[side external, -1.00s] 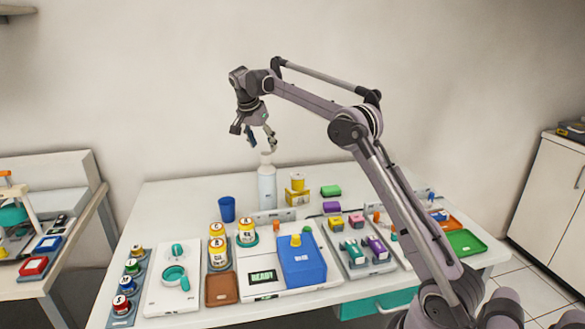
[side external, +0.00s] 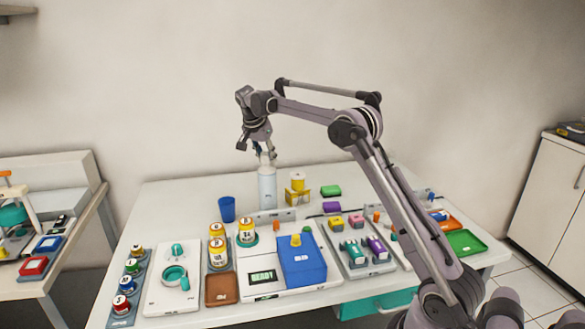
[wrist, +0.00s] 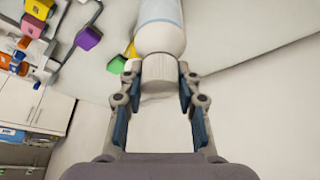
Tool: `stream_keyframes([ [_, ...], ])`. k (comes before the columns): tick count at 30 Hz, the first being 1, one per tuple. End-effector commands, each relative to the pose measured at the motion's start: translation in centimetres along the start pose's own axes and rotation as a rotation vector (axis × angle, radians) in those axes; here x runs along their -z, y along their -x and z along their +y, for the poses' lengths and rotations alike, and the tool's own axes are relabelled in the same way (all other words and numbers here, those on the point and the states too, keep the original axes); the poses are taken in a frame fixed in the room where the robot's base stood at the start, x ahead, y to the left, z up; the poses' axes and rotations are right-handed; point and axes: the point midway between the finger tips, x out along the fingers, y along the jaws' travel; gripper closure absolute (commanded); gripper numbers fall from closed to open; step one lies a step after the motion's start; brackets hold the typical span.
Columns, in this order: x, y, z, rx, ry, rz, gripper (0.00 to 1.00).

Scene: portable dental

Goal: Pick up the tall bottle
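The tall bottle (side external: 267,188) is white with a pale cap and stands upright at the back of the table, next to a blue cup. In the wrist view its body (wrist: 160,32) and cap (wrist: 158,74) show straight ahead. My gripper (side external: 257,151) is above the bottle, at about the height of its cap. In the wrist view my gripper (wrist: 158,82) is open, with one blue-padded finger on each side of the cap. I cannot tell whether either finger touches it. The bottle's base is out of the wrist view.
The blue cup (side external: 227,209) stands left of the bottle. A yellow container (side external: 297,182) on a yellow block stands close on its right, with a purple block (side external: 331,207) beyond. The wall is behind.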

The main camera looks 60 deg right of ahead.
Motion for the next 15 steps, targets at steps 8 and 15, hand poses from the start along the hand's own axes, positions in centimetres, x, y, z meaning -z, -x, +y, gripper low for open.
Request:
stream_keyframes([
  [8,-0.01,0.02,0.02,-0.001,0.0,0.0,1.0],
  [15,0.09,0.24,0.01,-0.001,0.0,0.0,1.0],
])
